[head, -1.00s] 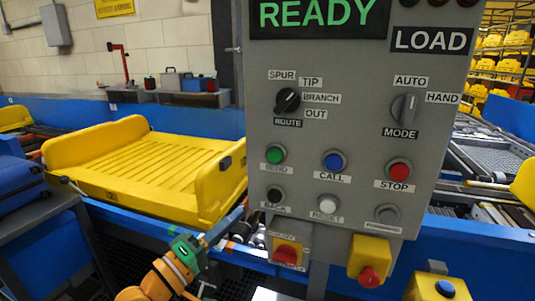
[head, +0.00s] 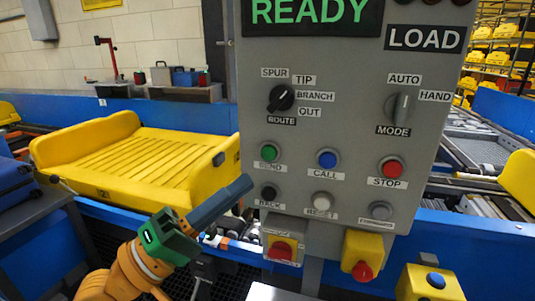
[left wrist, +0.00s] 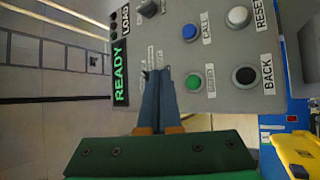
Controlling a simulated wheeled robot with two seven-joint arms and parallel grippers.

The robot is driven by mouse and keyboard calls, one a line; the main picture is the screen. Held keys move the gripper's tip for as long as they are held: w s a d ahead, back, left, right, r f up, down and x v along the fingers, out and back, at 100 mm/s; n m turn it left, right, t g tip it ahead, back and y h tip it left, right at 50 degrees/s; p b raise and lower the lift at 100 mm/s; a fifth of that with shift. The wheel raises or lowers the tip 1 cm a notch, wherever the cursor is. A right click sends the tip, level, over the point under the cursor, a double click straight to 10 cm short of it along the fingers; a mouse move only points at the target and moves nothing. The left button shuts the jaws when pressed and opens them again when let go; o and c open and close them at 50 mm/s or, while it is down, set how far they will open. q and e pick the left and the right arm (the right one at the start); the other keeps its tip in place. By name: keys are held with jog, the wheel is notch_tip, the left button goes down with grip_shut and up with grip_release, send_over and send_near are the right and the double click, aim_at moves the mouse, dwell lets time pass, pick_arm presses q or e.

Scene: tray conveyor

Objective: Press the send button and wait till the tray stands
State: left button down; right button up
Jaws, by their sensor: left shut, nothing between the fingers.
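The green send button (head: 268,152) is on the grey control panel (head: 330,120), left column, below the route knob. It also shows in the left wrist view (left wrist: 193,82), just right of the fingertips. My left gripper (head: 243,188) is shut and empty, its fingers pointing up toward the panel's left edge, below and left of the send button. In the left wrist view its fingers (left wrist: 157,82) lie together; contact with the panel cannot be told. The yellow tray (head: 140,160) rests on the conveyor to the left, empty. The display (head: 315,12) reads READY. My right gripper is not seen.
Close to send are the blue call button (head: 327,159), black back button (head: 268,193), white reset button (head: 321,200) and red stop button (head: 391,168). Yellow boxes with red knobs (head: 283,249) hang below. A blue suitcase (head: 18,185) lies at the far left.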

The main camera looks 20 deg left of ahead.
pick_arm(q)
jog(key=b, duration=0.2)
send_near(269, 153)
jog(key=shift+w+d+r, duration=0.4)
jog(key=shift+d+r, duration=0.15)
jog(key=shift+d, duration=0.2)
jog(key=shift+w+d+r, duration=0.45)
jog(key=shift+d+r, duration=0.15)
jog(key=shift+d, duration=0.2)
jog(key=shift+w+d+r, duration=0.4)
jog(key=shift+d+r, duration=0.15)
jog(key=shift+d, duration=0.2)
jog(key=shift+w, duration=0.15)
jog(key=shift+w, duration=0.3)
jog(key=shift+w, duration=0.45)
dwell(0.4)
jog(key=shift+s, duration=0.85)
